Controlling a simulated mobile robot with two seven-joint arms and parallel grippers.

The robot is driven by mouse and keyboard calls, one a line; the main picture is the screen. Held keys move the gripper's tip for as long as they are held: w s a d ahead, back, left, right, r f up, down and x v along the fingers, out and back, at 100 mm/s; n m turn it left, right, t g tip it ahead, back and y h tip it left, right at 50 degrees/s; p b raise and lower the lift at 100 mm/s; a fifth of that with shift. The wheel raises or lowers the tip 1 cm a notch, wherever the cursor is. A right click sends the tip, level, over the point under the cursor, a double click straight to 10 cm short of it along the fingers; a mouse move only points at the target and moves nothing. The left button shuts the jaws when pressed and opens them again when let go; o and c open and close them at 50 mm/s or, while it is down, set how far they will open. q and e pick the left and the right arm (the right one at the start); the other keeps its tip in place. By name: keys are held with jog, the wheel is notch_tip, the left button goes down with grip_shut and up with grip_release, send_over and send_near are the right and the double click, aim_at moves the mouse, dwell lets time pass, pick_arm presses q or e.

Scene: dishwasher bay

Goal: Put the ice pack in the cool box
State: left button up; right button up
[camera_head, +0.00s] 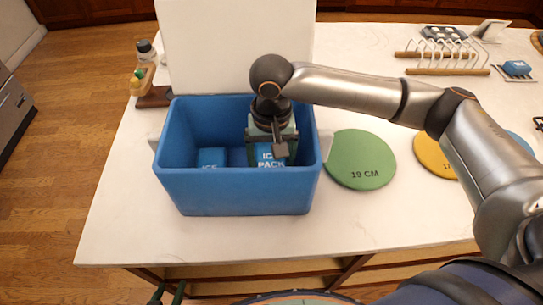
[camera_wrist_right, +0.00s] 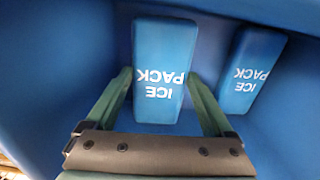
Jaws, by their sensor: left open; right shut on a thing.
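The cool box (camera_head: 240,192) is a blue open bin on the white table, with its white lid raised behind it. My right gripper (camera_head: 272,150) reaches down inside the box's right half. It is shut on a blue ice pack (camera_head: 268,163), which also shows between the green fingers in the right wrist view (camera_wrist_right: 160,65). Whether this pack touches the box floor I cannot tell. A second ice pack (camera_head: 211,158) lies in the box further left, and shows at the right in the wrist view (camera_wrist_right: 252,72). My left gripper (camera_head: 166,294) is open and empty at the bottom edge, mostly out of view.
A green disc marked 19 CM (camera_head: 360,160) lies right of the box, with a yellow disc (camera_head: 434,155) beyond. A wooden rack (camera_head: 446,57) stands at the back right. Small items on a dark base (camera_head: 153,97) stand behind left. The table's front strip is clear.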

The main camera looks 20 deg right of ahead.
aim_at(271, 164)
jog(key=shift+f, duration=0.25)
jog(key=shift+f, duration=0.25)
jog(key=o, duration=1.3)
jog(key=shift+r, duration=0.1)
notch_tip(271, 164, up, 13)
